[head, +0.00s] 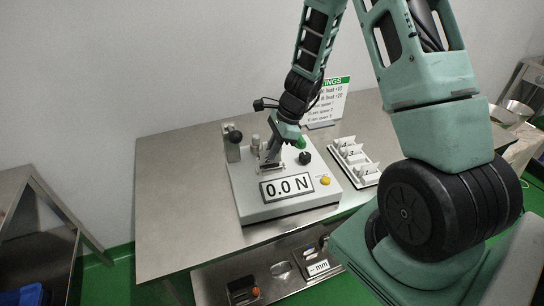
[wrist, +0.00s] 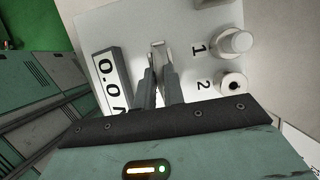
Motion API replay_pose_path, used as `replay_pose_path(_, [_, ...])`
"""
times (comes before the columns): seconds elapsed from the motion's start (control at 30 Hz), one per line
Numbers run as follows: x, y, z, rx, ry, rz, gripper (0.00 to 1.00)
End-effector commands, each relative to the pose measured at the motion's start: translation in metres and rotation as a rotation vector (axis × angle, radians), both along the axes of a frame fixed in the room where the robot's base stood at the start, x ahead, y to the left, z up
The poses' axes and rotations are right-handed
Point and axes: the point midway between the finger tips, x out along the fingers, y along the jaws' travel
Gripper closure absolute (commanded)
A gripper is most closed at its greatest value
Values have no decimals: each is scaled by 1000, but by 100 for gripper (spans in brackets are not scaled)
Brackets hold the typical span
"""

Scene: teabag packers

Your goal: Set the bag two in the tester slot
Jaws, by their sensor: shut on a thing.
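My gripper (head: 268,163) is low over the top of the tester (head: 247,207), behind its "0.0 N" display. In the wrist view, my gripper's two fingers (wrist: 160,76) are nearly together and point down at the tester's pale top (wrist: 135,28). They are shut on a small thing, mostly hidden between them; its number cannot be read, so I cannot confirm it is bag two. A small pale metal-like piece (wrist: 158,44) shows just past the fingertips; whether it is the slot's part or the bag is unclear. The slot itself is hidden by the fingers.
A white numbered rack (head: 357,163) stands right of the tester on the steel table (head: 175,195). A sign (head: 334,100) stands behind. The table's left side is clear.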

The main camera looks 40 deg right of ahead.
Motion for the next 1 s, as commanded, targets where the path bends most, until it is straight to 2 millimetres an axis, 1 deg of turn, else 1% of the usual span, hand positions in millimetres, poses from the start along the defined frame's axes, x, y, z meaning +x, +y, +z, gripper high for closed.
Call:
replay_pose_path(0.03, [0,0,-10,2,4,-3,100])
replay_pose_path(0.13, [0,0,-23,1,3,-3,100])
replay_pose_path(0.4, [0,0,-24,0,0,0,100])
replay_pose_path(0.53, [0,0,-29,0,0,0,100])
replay_pose_path(0.57, [0,0,-28,0,0,0,84])
replay_pose_path(0.6, [0,0,-27,0,0,0,73])
replay_pose_path(0.63, [0,0,-27,0,0,0,68])
replay_pose_path(0.77, [0,0,-27,0,0,0,68])
replay_pose_path(0.87, [0,0,-23,0,-1,0,68])
replay_pose_path(0.97, [0,-4,-14,-2,-3,-1,68])
replay_pose_path(1.0, [-1,-6,-8,-3,-4,0,68])
